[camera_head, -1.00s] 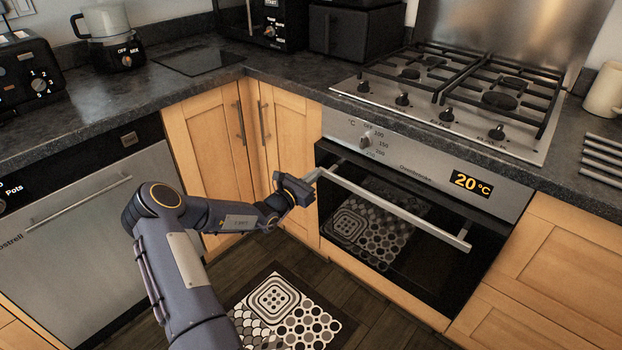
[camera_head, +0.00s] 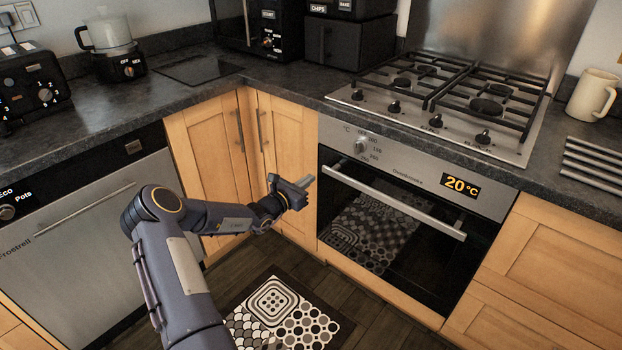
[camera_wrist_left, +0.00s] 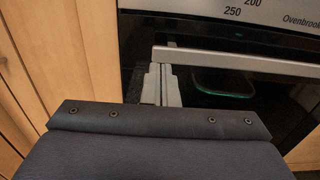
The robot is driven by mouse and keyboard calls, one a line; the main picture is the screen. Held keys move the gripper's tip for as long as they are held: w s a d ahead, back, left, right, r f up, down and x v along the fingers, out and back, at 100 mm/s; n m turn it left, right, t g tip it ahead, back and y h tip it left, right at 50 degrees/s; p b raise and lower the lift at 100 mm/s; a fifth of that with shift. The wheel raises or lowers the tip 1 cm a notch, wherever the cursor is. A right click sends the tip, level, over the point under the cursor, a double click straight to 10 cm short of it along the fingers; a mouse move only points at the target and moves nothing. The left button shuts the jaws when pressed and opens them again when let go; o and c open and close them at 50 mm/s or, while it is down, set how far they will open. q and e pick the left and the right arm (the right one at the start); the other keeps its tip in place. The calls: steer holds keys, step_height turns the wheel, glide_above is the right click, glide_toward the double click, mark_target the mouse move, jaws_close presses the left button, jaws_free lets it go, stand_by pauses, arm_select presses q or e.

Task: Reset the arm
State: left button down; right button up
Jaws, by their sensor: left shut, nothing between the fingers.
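My left arm comes in from the lower left in the head view. Its gripper (camera_head: 306,182) is shut and empty, in front of the cabinet door edge just left of the oven (camera_head: 400,235). In the left wrist view the shut fingers (camera_wrist_left: 161,85) show in front of the left end of the oven handle (camera_wrist_left: 235,61). In the head view the handle (camera_head: 395,202) runs across the closed oven door, and the fingers look apart from its left end. My right gripper is not in view.
A dishwasher (camera_head: 95,240) is at the left and wooden cabinets (camera_head: 210,150) fill the corner. A gas hob (camera_head: 440,100) lies above the oven. A patterned mat (camera_head: 285,315) lies on the floor. A mug (camera_head: 593,95) stands on the worktop at the right.

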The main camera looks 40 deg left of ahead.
arm_select(q)
steer(key=s+a, duration=0.1)
steer(key=s, duration=0.8)
steer(key=s+d+r+m+g+h, duration=0.1)
steer(key=d+r+m+g+h, duration=0.1)
steer(key=d+r+m+h, duration=0.45)
steer(key=d+r+m+g+h, duration=0.25)
steer(key=d+m, duration=0.35)
steer(key=d, duration=0.4)
steer(key=s+d+r+m+g, duration=0.45)
steer(key=s+d+m, duration=0.25)
steer(key=d, duration=0.3)
steer(key=s+d+m+g+y, duration=0.1)
steer(key=s+m+g+y, duration=0.4)
steer(key=s+m, duration=1.35)
steer(key=s+r+n+y+p, duration=0.1)
steer(key=s+r+n+p, duration=0.1)
steer(key=r+p, duration=0.5)
steer(key=s+r+n+t+p, duration=0.1)
steer(key=r+n+p, duration=0.1)
steer(key=r+p, duration=0.5)
steer(key=shift+s+d+r+n+t+y+p, duration=0.2)
steer(key=shift+s+r+n+t+y+p, duration=0.15)
steer(key=shift+p, duration=0.4)
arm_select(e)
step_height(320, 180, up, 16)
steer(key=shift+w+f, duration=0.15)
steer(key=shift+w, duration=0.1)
